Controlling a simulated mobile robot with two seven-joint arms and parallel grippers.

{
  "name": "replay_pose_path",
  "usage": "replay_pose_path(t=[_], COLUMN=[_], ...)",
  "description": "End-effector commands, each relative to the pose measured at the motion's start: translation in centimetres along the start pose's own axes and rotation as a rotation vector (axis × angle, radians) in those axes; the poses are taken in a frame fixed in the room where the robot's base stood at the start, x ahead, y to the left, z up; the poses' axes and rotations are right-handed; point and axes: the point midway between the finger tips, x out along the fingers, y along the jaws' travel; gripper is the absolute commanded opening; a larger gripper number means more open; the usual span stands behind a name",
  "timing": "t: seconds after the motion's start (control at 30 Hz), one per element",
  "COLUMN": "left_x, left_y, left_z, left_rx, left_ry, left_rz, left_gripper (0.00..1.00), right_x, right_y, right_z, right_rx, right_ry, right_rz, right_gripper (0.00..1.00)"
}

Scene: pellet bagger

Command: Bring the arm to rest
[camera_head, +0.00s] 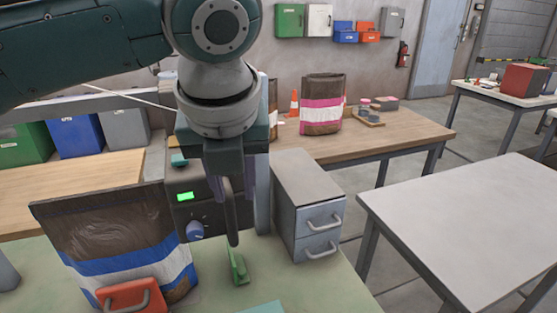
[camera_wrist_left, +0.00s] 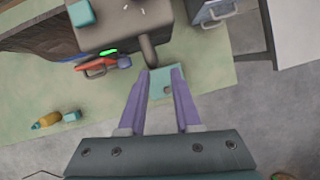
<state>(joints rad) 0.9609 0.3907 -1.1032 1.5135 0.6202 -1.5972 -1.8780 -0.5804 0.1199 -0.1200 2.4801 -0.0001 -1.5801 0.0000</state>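My left arm comes in from the upper left in the head view. Its gripper (camera_head: 238,192) points down in front of the dark sealing machine (camera_head: 187,216) with a green display and a blue knob. In the left wrist view its two purple fingers (camera_wrist_left: 160,74) stand apart with nothing held between them. My right gripper is not in view.
A brown bag with blue and white bands (camera_head: 125,240) stands left of the machine, behind a red handled piece (camera_head: 131,295). A grey drawer unit (camera_head: 307,210) stands right. A green piece (camera_head: 237,267) is in front. The grey table (camera_head: 470,225) at right is bare.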

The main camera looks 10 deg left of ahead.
Motion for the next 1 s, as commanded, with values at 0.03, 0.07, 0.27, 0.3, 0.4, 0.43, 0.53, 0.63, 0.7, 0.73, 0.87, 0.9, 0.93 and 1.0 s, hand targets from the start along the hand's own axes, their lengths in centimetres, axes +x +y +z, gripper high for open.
replay_pose_path(t=[0.03, 0.07, 0.27, 0.3, 0.4, 0.43, 0.53, 0.63, 0.7, 0.73, 0.87, 0.9, 0.93, 1.0], left_x=[0.0, 0.0, 0.6, 0.7, 0.8, 0.7, 0.2, -0.2, -0.4, -0.4, -0.6, -0.7, -0.7, -0.9], left_y=[0.0, 0.0, -1.0, -1.5, -2.8, -3.1, -3.2, -1.8, -0.2, 0.6, 4.3, 5.4, 6.3, 8.3], left_z=[0.0, 0.0, -2.6, -4.0, -8.4, -9.7, -13.1, -15.7, -17.0, -17.5, -19.2, -19.6, -20.0, -20.7], left_rx=[0.000, 0.000, -0.094, -0.155, -0.400, -0.496, -0.843, -1.217, -1.476, -1.578, -1.959, -2.058, -2.129, -2.283], left_ry=[0.000, 0.000, 0.039, 0.061, 0.146, 0.177, 0.271, 0.349, 0.382, 0.390, 0.383, 0.371, 0.361, 0.326], left_rz=[0.001, 0.001, -0.044, -0.069, -0.143, -0.163, -0.199, -0.188, -0.159, -0.143, -0.067, -0.044, -0.026, 0.011], left_gripper=[0.32, 0.32, 0.32, 0.32, 0.32, 0.32, 0.32, 0.32, 0.32, 0.32, 0.32, 0.32, 0.32, 0.32], right_x=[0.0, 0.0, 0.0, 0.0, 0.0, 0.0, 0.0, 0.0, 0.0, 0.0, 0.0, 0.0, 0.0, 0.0], right_y=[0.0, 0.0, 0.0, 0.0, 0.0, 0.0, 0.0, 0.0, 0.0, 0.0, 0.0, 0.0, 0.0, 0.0], right_z=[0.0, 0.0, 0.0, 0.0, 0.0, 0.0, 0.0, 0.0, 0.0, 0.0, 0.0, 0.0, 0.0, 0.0], right_rx=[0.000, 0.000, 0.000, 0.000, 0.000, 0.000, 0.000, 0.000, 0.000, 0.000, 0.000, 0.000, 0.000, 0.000], right_ry=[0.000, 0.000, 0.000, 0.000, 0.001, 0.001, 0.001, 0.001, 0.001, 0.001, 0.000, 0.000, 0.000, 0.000], right_rz=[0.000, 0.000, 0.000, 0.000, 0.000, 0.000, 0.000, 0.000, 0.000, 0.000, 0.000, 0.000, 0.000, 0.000], right_gripper=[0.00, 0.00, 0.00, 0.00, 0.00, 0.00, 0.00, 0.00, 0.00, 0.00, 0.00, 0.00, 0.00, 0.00])
